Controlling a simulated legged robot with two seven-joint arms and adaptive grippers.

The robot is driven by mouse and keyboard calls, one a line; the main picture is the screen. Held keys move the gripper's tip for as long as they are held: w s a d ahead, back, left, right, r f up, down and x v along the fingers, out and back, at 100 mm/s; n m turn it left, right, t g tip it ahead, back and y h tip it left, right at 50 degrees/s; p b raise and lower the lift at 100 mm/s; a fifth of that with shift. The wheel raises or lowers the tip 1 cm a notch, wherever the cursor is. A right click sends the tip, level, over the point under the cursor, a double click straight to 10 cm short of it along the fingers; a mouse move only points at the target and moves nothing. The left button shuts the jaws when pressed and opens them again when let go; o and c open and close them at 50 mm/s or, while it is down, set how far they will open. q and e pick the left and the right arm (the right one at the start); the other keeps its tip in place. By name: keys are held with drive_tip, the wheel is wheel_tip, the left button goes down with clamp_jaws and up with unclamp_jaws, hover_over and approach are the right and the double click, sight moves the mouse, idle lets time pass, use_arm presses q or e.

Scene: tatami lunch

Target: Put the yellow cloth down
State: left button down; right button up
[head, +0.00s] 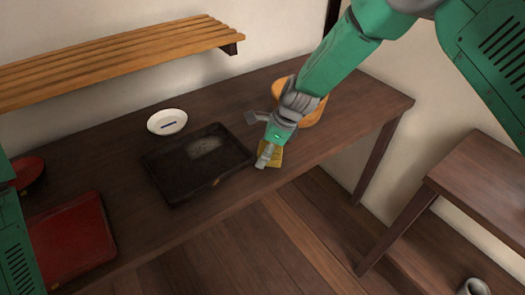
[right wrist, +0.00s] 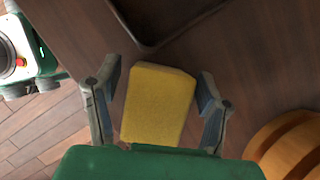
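The yellow cloth (head: 275,157) is a small block-like folded piece near the front edge of the dark wooden table, just right of the black tray. My right gripper (head: 266,154) is directly over it and hides part of it. In the right wrist view the cloth (right wrist: 156,102) lies between the two fingers of my right gripper (right wrist: 160,88). The fingers are spread, with a gap visible on each side of the cloth. The cloth seems to rest on the tabletop. My left gripper is out of view.
The black tray (head: 160,184) has a pale patch inside. A white dish (head: 167,122) stands behind it, and a red tray (head: 70,240) lies at left. A round orange wooden piece (head: 313,112) sits behind my right arm. A slatted shelf (head: 110,60) hangs above.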

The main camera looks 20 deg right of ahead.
sight(280, 148)
drive_tip(key=shift+d, duration=0.2)
drive_tip(key=shift+d+r, duration=0.2)
drive_tip(key=shift+r, duration=0.15)
drive_tip(key=p+v, duration=0.1)
drive_tip(key=v, duration=0.9)
drive_tip(key=shift+a+r, duration=0.1)
drive_tip(key=shift+r, duration=0.2)
drive_tip(key=s+d+f+n+h, duration=0.1)
drive_tip(key=s+d+f+n, duration=0.1)
drive_tip(key=s+f+n, duration=0.3)
drive_tip(key=s+d+f+n+g+h, duration=0.1)
drive_tip(key=s+d+f+n+h, duration=0.15)
drive_tip(key=s+f, duration=0.45)
drive_tip(key=s+d+f+n, duration=0.3)
drive_tip(key=s+f+n, duration=0.15)
drive_tip(key=s, duration=0.25)
drive_tip(key=s+d+f+n, duration=0.2)
drive_tip(key=s+n, duration=0.9)
drive_tip(key=s, duration=0.6)
drive_tip(key=shift+f+h, duration=0.35)
drive_tip(key=shift+f, duration=0.1)
